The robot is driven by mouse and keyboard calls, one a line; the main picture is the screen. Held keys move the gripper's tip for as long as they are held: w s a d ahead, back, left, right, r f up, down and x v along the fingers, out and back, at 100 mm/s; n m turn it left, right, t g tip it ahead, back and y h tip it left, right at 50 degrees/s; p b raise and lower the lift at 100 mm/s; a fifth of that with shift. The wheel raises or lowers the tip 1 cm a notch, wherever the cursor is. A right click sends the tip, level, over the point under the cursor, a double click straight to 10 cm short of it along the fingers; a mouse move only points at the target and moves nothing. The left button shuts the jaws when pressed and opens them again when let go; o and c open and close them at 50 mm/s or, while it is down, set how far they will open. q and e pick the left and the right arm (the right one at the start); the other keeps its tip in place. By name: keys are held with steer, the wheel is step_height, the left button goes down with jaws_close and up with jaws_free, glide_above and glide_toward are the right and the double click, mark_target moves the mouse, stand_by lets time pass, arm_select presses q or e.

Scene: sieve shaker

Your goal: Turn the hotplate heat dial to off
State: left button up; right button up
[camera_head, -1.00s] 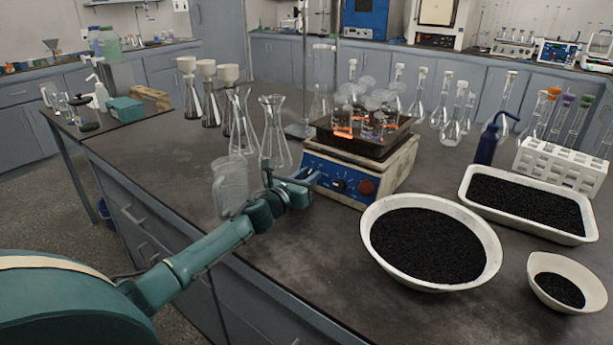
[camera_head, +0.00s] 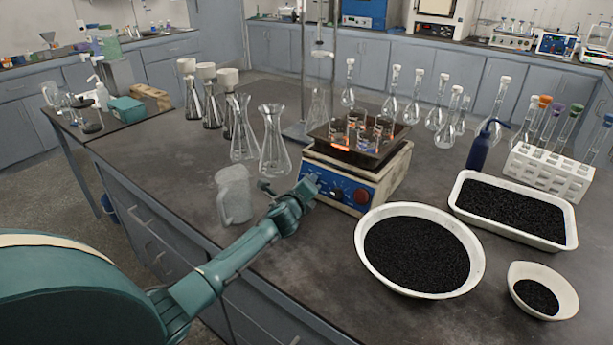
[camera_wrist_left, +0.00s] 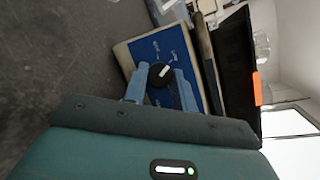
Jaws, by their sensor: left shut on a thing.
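The hotplate (camera_head: 388,177) has a pale body and a blue front panel (camera_head: 327,181) with a black knob (camera_head: 338,194) and a red knob (camera_head: 362,195). My left gripper (camera_head: 309,184) is at the left end of this panel and hides part of it. In the left wrist view, a black dial (camera_wrist_left: 160,75) with a white pointer mark sits on the blue panel (camera_wrist_left: 150,48). The two blue fingers of my left gripper (camera_wrist_left: 160,86) are shut on this dial, one on each side. The pointer slants to the upper right in that view. My right gripper is not in view.
Beakers (camera_head: 362,133) stand in a dark pan (camera_head: 377,155) on the hotplate, with an orange glow. A glass jug (camera_head: 234,195) and conical flasks (camera_head: 273,145) stand close to my left arm. A white bowl of black grains (camera_head: 420,250) stands at the right front.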

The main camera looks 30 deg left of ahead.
arm_select(q)
steer(key=n+p, duration=0.1)
steer(key=n, duration=0.1)
steer(key=n+g+p, duration=0.1)
steer(key=n+p, duration=0.1)
steer(key=shift+r+y+p, duration=0.3)
steer(key=shift+r, duration=0.1)
steer(key=shift+n+g+p, duration=0.5)
steer(key=shift+n+p, duration=0.3)
steer(key=shift+p, duration=0.05)
steer(key=shift+w+n+g+p, duration=0.1)
steer(key=shift+n+g+p, duration=0.4)
steer(key=shift+n+p, duration=0.65)
steer(key=shift+f+n, duration=0.1)
steer(key=shift+n, duration=0.25)
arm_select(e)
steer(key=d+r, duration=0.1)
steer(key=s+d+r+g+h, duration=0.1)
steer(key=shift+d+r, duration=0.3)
arm_select(q)
steer(key=shift+p, duration=0.3)
steer(key=shift+f, duration=0.1)
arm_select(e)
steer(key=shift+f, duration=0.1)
arm_select(q)
steer(key=o, duration=1)
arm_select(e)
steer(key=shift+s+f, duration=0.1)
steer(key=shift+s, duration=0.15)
